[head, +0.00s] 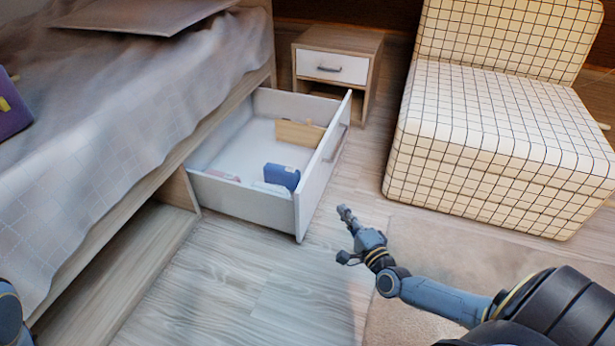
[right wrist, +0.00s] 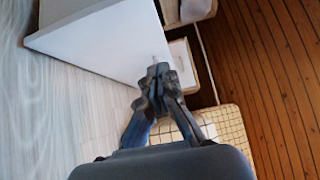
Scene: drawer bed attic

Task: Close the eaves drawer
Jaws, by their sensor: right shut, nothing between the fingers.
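The eaves drawer (head: 322,172) is a white drawer pulled out from under the bed, standing open over the floor. Its front panel with a grey handle faces right. A blue box (head: 281,177), a wooden block (head: 299,134) and some pale flat items lie inside it. My right gripper (head: 345,236) is shut and empty, in front of the drawer's near front corner and apart from it in the head view. In the right wrist view the shut fingers (right wrist: 157,75) show against the white drawer front (right wrist: 110,35). My left gripper is not in view; only a bit of my left arm shows.
The bed (head: 130,120) with a grey cover fills the left. A nightstand (head: 337,65) stands behind the drawer. A checkered armchair (head: 490,140) stands at the right, with a beige rug (head: 430,235) before it.

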